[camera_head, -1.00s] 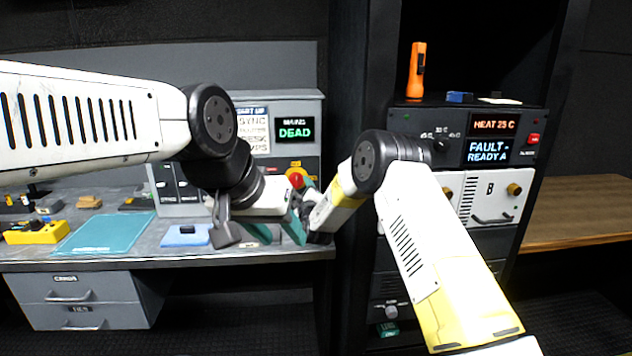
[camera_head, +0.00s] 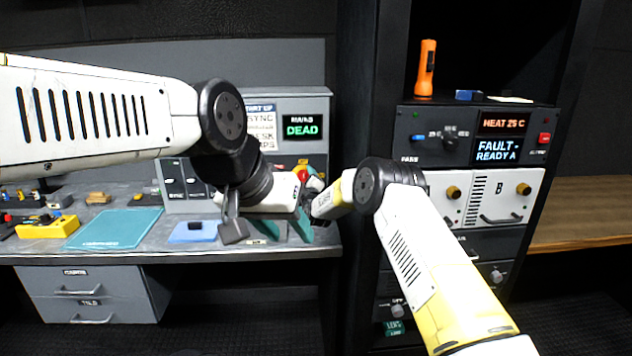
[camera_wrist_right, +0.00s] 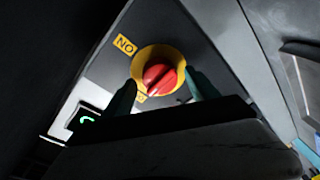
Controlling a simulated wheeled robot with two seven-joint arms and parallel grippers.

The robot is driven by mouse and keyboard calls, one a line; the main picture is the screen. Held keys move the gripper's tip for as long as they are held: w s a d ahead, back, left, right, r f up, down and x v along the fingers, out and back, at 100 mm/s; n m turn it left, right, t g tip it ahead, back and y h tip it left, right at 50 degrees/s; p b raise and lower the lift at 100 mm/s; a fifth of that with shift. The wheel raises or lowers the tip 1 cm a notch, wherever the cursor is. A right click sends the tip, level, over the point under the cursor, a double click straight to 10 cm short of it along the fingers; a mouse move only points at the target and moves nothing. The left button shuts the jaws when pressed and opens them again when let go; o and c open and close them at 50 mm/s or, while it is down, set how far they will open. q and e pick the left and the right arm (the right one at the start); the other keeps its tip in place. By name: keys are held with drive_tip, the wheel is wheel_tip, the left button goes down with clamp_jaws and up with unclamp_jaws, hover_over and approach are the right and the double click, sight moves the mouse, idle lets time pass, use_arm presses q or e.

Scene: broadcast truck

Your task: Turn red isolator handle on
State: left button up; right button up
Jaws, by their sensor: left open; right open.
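The red isolator handle (camera_wrist_right: 160,76) sits on a round yellow plate (camera_wrist_right: 143,62) on a grey panel. A yellow "ON" label (camera_wrist_right: 124,45) is at its upper left; a second yellow label (camera_wrist_right: 141,98) below is partly hidden. The handle's white mark faces that lower label. My right gripper (camera_wrist_right: 161,80) is open, with one teal finger on each side of the handle; contact cannot be told. In the head view the handle (camera_head: 302,171) is partly covered by my arms. My left gripper (camera_head: 284,230) is open and empty, low in front of the desk console.
The mains display (camera_head: 299,127) reads "DEAD". On the desk lie a teal mat (camera_head: 115,228), a blue item (camera_head: 193,231) and a yellow box (camera_head: 47,228).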

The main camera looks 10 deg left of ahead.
drive_tip(key=c, duration=1.4)
drive_tip(key=shift+o, duration=0.2)
drive_tip(key=m, duration=0.4)
drive_tip(key=shift+f+m+t, duration=0.1)
drive_tip(key=shift+m+t, duration=0.2)
drive_tip(key=shift+m, duration=0.1)
drive_tip(key=m, duration=0.5)
drive_tip(key=shift+t, duration=0.3)
drive_tip(key=m+h, duration=0.1)
drive_tip(key=m, duration=0.4)
drive_tip(key=shift+f, duration=0.1)
drive_tip(key=shift+m+t+h, duration=0.3)
drive_tip(key=shift+m+h, duration=0.1)
drive_tip(key=shift+m, duration=1.9)
